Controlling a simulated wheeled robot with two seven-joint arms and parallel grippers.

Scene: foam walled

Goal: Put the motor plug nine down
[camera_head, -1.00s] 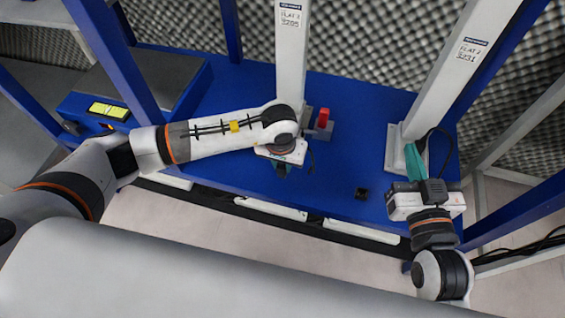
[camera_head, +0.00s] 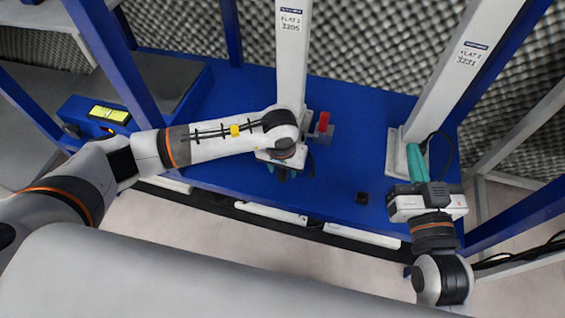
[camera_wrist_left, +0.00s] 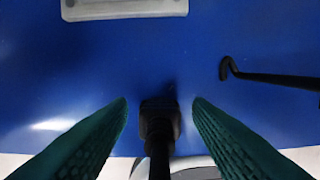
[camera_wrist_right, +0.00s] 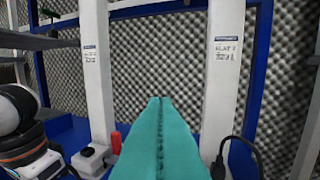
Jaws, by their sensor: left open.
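A black motor plug (camera_wrist_left: 159,125) with a dark cable stands between the two green fingers of my left gripper (camera_wrist_left: 159,112) in the left wrist view, over the blue table. The fingers are apart, with a gap on each side of the plug. In the head view my left gripper (camera_head: 281,173) is low over the table near the middle post, and the plug there is hard to make out under it. My right gripper (camera_head: 418,160) is at the right, its teal fingers together and empty, as the right wrist view (camera_wrist_right: 160,125) also shows.
A white post (camera_head: 291,60) stands behind my left gripper, another (camera_head: 456,80) behind the right. A grey block with a red part (camera_head: 323,123) and a small black object (camera_head: 362,198) are on the blue table (camera_head: 345,165). A yellow-screened box (camera_head: 108,114) is at left.

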